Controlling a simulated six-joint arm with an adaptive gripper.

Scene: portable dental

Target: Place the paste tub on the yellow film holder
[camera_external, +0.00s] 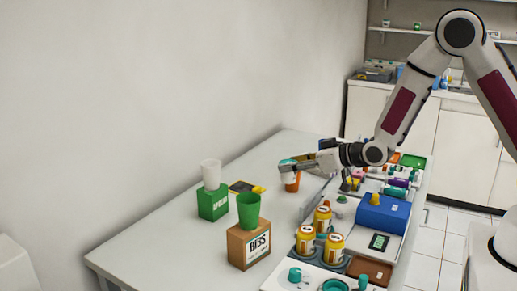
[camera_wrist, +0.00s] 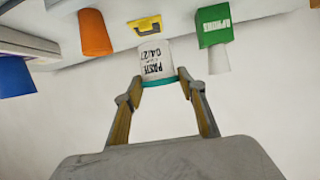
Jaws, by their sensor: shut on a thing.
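The paste tub (camera_wrist: 157,60) is white with dark lettering and a teal rim. In the wrist view it sits between my fingertips, and my gripper (camera_wrist: 160,82) is shut on it. In the external view my gripper (camera_external: 290,164) is over the table, and the tub (camera_external: 285,162) shows small at its tip. The yellow film holder (camera_wrist: 146,25) lies just beyond the tub in the wrist view. In the external view a yellow piece (camera_external: 258,189) lies on the table beside a dark flat item, left of and below my gripper. The tub is apart from it.
An orange cup (camera_external: 291,182) stands close below my gripper. A green box (camera_external: 213,204) with a white cup (camera_external: 210,173) stands left of the holder. A brown box (camera_external: 249,246) bears a green cup (camera_external: 249,210) in front. Several orange bottles and a blue box (camera_external: 383,215) crowd the right side.

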